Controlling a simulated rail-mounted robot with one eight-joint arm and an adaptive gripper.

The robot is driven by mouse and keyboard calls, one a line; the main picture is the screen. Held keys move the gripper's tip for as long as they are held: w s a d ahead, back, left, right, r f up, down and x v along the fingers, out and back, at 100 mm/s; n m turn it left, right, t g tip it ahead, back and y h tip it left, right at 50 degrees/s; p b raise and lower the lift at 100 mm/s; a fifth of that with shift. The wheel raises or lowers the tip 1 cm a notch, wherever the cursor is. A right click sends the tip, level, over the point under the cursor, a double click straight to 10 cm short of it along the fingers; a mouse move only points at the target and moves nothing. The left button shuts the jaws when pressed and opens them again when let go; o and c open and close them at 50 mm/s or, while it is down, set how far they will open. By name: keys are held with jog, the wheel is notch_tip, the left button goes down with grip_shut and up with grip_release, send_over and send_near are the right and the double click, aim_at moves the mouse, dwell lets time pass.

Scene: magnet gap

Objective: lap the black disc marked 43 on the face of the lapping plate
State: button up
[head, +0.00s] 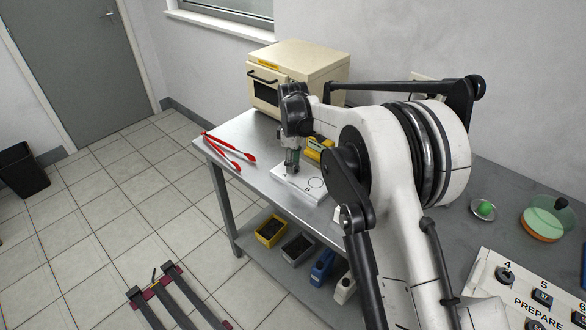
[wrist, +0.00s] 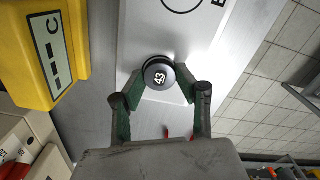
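A round black disc marked 43 (wrist: 158,76) is between the fingertips of my gripper (wrist: 159,84) in the wrist view. The green-padded fingers appear to touch it on both sides. It is over a white board (wrist: 150,35) with a black circle outline, and I cannot tell whether it touches the board. In the head view my gripper (head: 292,163) points down at the same white board (head: 297,191) on the grey table, and the disc is too small to make out. I cannot tell for sure which thing is the lapping plate.
A yellow box marked C (wrist: 45,50) stands close beside the white board. A cream oven (head: 305,75) is behind, and red tongs (head: 230,150) lie at the table's left end. A green-and-orange round item (head: 540,225), a green ball (head: 486,208) and a PREPARE board (head: 500,262) are at right.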

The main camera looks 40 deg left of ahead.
jog(key=shift+r+p, duration=0.6)
jog(key=shift+r, duration=1.95)
jog(key=shift+d, duration=0.1)
